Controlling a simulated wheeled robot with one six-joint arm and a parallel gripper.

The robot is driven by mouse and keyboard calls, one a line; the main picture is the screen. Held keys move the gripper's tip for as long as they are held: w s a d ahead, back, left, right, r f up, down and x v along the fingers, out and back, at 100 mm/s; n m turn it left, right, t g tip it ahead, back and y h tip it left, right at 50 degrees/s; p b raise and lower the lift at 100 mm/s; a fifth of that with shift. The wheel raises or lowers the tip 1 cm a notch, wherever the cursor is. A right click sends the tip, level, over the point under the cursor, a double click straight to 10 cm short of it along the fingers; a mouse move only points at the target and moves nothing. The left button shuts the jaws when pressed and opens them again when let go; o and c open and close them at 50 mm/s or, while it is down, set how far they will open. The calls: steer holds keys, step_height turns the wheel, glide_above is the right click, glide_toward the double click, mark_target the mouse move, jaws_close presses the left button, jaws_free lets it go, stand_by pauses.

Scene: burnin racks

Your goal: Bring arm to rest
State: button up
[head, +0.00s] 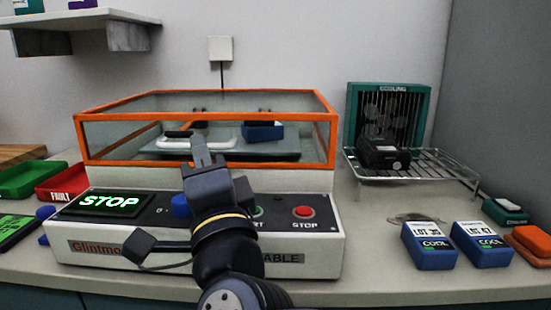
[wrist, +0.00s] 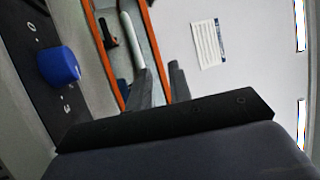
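My arm rises at the front centre in the head view. My gripper (head: 207,152) is in front of the orange-framed clear chamber (head: 85,140) of the bench machine. In the wrist view my gripper (wrist: 159,68) shows two grey fingers apart, with nothing between them. The machine's screen (head: 110,202) reads STOP in green. A red stop button (head: 303,212) is right of my arm. A blue knob (head: 181,206) is partly hidden by my wrist and shows clearly in the wrist view (wrist: 60,65).
Inside the chamber are a white-handled item (head: 174,143) and a blue block (head: 263,132). At right, a wire rack (head: 430,172) holds a black device (head: 384,155) before a cooling fan (head: 388,112). Two blue COOL-marked units (head: 429,257) (head: 482,256) lie in front.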

mark_target(194, 125)
steer(key=b+x, duration=0.1)
steer(key=x, duration=0.6)
steer(key=shift+a+f, duration=0.1)
steer(key=shift+r, duration=0.25)
